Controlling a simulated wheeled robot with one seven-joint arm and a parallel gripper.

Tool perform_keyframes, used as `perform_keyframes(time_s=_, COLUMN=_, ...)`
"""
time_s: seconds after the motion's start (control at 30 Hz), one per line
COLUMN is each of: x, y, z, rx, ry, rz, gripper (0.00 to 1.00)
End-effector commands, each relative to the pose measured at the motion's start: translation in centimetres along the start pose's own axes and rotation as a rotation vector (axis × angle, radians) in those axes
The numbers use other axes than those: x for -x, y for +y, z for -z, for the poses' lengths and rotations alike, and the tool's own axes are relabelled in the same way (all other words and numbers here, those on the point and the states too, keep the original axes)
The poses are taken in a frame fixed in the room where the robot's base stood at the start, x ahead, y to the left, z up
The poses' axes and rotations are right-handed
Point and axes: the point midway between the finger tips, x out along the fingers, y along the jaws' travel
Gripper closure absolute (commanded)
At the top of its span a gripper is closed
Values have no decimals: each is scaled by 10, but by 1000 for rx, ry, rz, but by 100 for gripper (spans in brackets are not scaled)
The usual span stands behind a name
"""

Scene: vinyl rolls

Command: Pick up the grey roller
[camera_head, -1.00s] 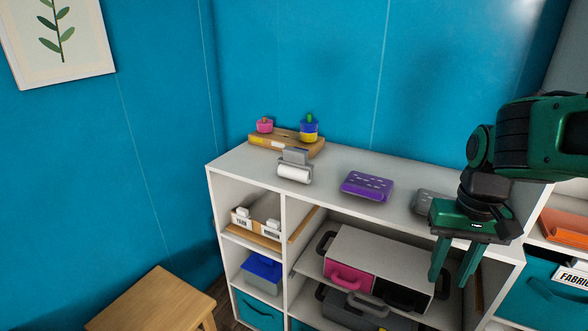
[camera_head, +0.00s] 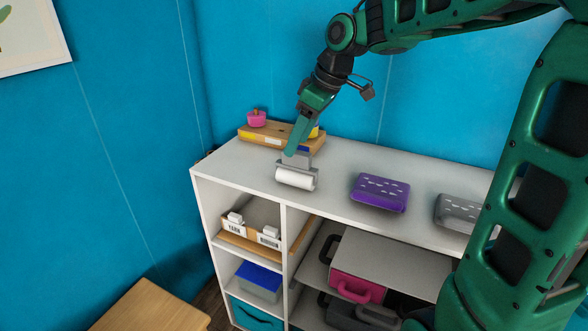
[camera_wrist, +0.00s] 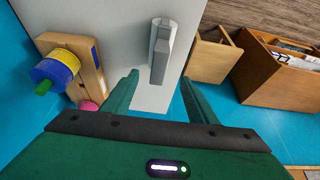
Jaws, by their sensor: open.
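The grey roller (camera_head: 297,174), with a white cylinder and a grey frame and handle, lies on the white shelf top near its left front edge. In the wrist view the roller (camera_wrist: 160,52) is ahead of the fingers, close to the shelf's edge. My gripper (camera_head: 291,152) is at the roller's handle end in the head view and partly hides it. In the wrist view my gripper (camera_wrist: 158,88) has its two green fingers spread apart with nothing between the tips; the roller lies just beyond them.
A wooden holder (camera_head: 257,136) with a pink and a yellow-blue item stands behind the roller. A purple block (camera_head: 380,192) and a grey block (camera_head: 458,212) lie to the right on the shelf top (camera_head: 335,205). A wooden stool (camera_head: 150,308) stands in front, below the shelf top.

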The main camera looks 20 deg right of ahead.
Motion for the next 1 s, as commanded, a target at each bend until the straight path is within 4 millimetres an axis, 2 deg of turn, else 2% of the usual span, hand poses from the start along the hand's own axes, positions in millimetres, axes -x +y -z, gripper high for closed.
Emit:
perform_keyframes(time_s=0.13, x=-22, y=4, z=-7, rx=-13, ry=-4, rz=-1, gripper=47)
perform_keyframes(time_s=0.43, x=-43, y=7, z=-11, rx=-21, ry=-4, rz=-6, gripper=47)
perform_keyframes(time_s=0.7, x=-79, y=7, z=-14, rx=-22, ry=-5, rz=-5, gripper=47)
perform_keyframes(time_s=0.83, x=-87, y=7, z=-14, rx=-21, ry=-4, rz=-7, gripper=47)
perform_keyframes(time_s=1.0, x=-88, y=7, z=-14, rx=-21, ry=-3, rz=-8, gripper=47)
